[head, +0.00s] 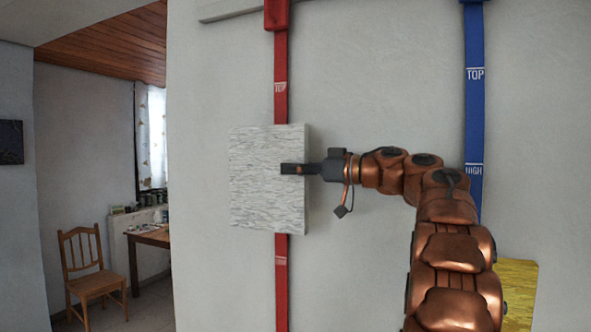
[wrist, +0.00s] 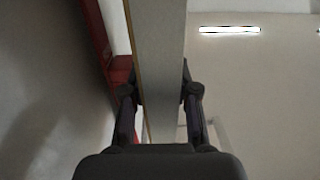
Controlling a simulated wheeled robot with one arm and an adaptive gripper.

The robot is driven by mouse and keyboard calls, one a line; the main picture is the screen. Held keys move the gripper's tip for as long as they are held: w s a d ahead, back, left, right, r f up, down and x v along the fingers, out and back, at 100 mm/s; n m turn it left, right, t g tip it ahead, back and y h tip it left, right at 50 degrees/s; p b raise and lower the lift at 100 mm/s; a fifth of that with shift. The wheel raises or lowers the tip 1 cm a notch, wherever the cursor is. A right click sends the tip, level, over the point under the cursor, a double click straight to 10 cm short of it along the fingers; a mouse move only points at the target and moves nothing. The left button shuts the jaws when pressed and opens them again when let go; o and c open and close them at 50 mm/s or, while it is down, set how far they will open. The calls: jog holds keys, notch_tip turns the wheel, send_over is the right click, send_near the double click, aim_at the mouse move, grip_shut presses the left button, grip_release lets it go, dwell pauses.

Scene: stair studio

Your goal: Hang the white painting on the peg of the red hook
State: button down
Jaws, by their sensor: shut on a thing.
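The white painting (head: 255,205), a pale square panel with grey streaks, hangs upright in front of the red strip in the head view. My gripper (head: 292,169) is shut on its right edge. In the wrist view the painting's edge (wrist: 160,50) stands between my two fingers (wrist: 160,92). The red hook's long strip (head: 281,95) runs down the wall, marked TOP above the painting, with a red block (head: 277,15) at the upper picture edge. A red part (wrist: 121,72) shows left of the painting in the wrist view. The peg and the painting's back are hidden; contact cannot be told.
A blue strip (head: 474,120), marked TOP and HIGH, runs down the wall to the right. A yellow panel (head: 520,285) is at lower right, partly behind my arm. A wooden chair (head: 90,280) and table (head: 153,238) stand far left.

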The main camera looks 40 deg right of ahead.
jog(key=shift+f, duration=0.1)
jog(key=c, duration=0.8)
grip_release()
jog(key=v, duration=1.2)
